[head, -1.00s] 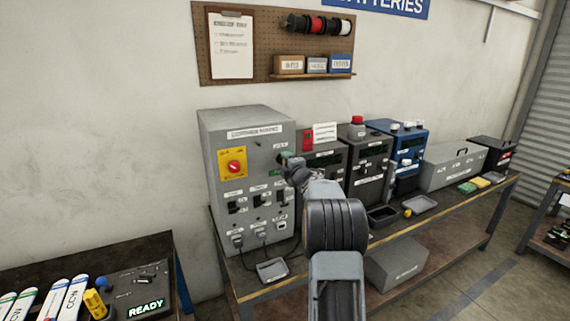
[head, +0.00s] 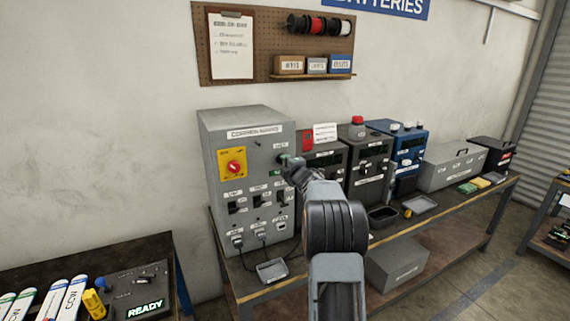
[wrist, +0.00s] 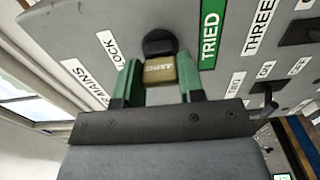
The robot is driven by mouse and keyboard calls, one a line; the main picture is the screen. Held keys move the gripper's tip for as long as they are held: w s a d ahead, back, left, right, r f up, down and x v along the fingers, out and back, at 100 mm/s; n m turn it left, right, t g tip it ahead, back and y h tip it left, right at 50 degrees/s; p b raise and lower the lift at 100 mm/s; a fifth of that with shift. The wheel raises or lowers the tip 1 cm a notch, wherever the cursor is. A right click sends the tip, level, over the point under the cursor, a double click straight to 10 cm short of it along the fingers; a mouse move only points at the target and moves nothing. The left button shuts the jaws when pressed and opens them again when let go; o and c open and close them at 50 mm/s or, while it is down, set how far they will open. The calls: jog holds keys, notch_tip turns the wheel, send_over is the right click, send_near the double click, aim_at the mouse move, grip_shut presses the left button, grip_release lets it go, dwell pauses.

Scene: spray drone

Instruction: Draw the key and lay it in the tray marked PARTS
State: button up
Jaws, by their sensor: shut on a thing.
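The key (wrist: 160,71) shows in the wrist view as a brass-coloured bow with lettering, set against a round black lock (wrist: 158,42) on the grey cabinet's face. My gripper (wrist: 158,66) has its green fingers on both sides of the key and is shut on it. In the head view my gripper (head: 284,159) is at the upper right of the cabinet's front and hides the key. Small trays lie on the bench: a grey one (head: 272,281) below the cabinet, a dark one (head: 382,226) and another grey one (head: 420,204) further right. No PARTS marking is readable.
The grey cabinet (head: 247,118) carries switches, a yellow panel with a red knob (head: 233,167), and plugged cables at its bottom. Dark and blue instruments (head: 410,140) stand to its right. A dark bench with a READY display (head: 145,308) is at lower left.

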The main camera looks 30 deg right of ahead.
grip_shut()
jog(key=shift+s+a+b, duration=0.2)
jog(key=shift+s+b, duration=0.6)
jog(key=shift+s, duration=0.7)
jog(key=shift+s+a+b, duration=0.2)
jog(key=shift+s+b, duration=0.55)
jog(key=shift+s, duration=0.7)
jog(key=shift+a+r, duration=0.1)
jog(key=s+a+f+y, duration=0.1)
jog(key=s+a+f, duration=0.3)
jog(key=a+f, duration=0.6)
jog(key=s+a+f+n, duration=0.1)
jog(key=s+a+f, duration=0.3)
jog(key=a+f, duration=0.6)
jog(key=s+a+f+y, duration=0.1)
jog(key=s+a+f, duration=0.3)
jog(key=a+f, duration=0.6)
jog(key=shift+a+f+n+y, duration=0.25)
jog(key=shift+f+n+y, duration=0.05)
jog(key=shift+f, duration=2.25)
